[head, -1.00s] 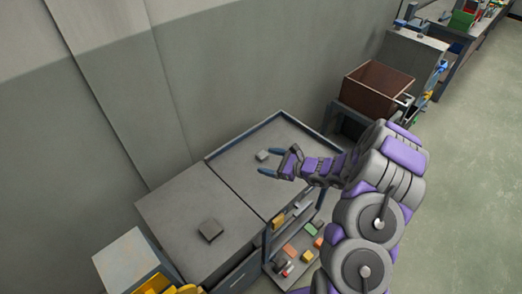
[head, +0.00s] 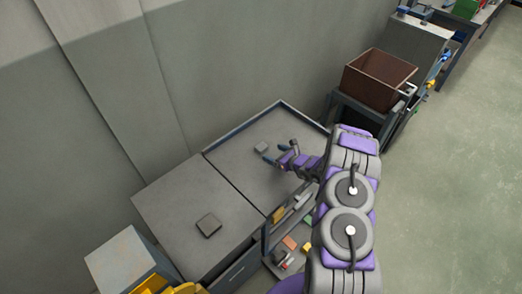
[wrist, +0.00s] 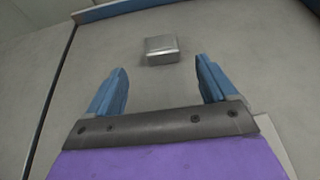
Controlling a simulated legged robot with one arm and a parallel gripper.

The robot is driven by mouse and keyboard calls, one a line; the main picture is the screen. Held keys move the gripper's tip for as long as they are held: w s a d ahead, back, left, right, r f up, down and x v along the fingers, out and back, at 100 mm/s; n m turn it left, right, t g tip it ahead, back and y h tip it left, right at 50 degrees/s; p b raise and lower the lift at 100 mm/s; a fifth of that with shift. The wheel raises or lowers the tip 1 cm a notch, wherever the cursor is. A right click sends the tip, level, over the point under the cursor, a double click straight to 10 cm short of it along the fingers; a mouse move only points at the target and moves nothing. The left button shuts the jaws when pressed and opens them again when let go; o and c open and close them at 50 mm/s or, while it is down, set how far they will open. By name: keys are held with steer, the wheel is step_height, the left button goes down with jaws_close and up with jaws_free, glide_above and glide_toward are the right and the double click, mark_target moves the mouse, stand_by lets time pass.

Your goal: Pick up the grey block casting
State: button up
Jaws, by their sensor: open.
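A small grey block casting (head: 261,147) lies on the grey top of a blue-rimmed bench (head: 240,134). In the wrist view the block (wrist: 161,49) sits flat beyond the fingertips, near the middle between them and touching neither. My gripper (head: 279,154) is open and empty, low over the bench and close to the block on its right side. Its two blue fingers (wrist: 162,78) are spread wide in the wrist view.
A darker flat grey block (head: 209,225) lies on the cabinet top (head: 165,205) to the left. A raised blue rim (wrist: 130,9) runs behind the block, near the wall. A brown bin (head: 377,80) stands at the right. Small coloured parts lie on a lower shelf.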

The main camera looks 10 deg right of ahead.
mark_target(264, 148)
steer(key=shift+b+x, duration=0.35)
steer(key=shift+x, duration=1.35)
steer(key=shift+b+x, duration=0.55)
steer(key=shift+x, duration=1.65)
steer(key=shift+d, duration=0.15)
steer(key=c, duration=1.1)
steer(key=shift+c, duration=0.2)
